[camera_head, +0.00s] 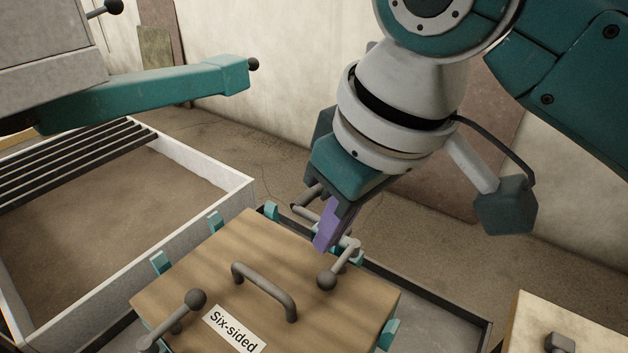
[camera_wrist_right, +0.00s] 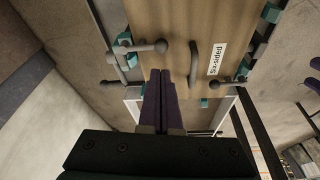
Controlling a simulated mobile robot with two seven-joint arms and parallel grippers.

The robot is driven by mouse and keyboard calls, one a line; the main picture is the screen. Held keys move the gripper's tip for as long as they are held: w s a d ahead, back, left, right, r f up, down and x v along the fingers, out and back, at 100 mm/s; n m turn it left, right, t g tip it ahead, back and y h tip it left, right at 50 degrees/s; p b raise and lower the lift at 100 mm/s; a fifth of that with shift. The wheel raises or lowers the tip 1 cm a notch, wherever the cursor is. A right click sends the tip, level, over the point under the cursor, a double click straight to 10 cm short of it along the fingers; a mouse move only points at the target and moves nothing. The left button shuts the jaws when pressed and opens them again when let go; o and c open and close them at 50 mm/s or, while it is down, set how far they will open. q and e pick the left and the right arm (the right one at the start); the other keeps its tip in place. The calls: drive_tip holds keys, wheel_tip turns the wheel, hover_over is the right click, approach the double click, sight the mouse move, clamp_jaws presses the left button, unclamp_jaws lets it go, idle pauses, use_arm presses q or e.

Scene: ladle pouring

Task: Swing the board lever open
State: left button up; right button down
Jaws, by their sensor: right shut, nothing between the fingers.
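The wooden board (camera_head: 215,265) lies flat, with a grey bar handle (camera_head: 265,288) and a "Six-sided" label. A ball-ended lever (camera_head: 327,280) stands at its far right edge, with its knob over the board; it also shows in the wrist view (camera_wrist_right: 160,46). A second ball-ended lever (camera_head: 195,299) is at the near left edge. My right gripper (camera_head: 323,243) is shut and empty, its purple fingers pointing down beside the far lever. In the wrist view the shut fingertips (camera_wrist_right: 161,74) are just short of that lever's knob; contact cannot be told. My left gripper is out of view.
A white-walled bin (camera_head: 215,168) of brown material with dark bars stands at the left. A teal beam (camera_head: 150,98) with a dark knob hangs above it. Teal clips (camera_head: 160,262) line the board. A pale box (camera_head: 550,315) is at the lower right.

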sight(309, 273)
drive_tip(key=b+x, duration=0.1)
drive_tip(key=x, duration=0.6)
drive_tip(key=shift+w, duration=0.1)
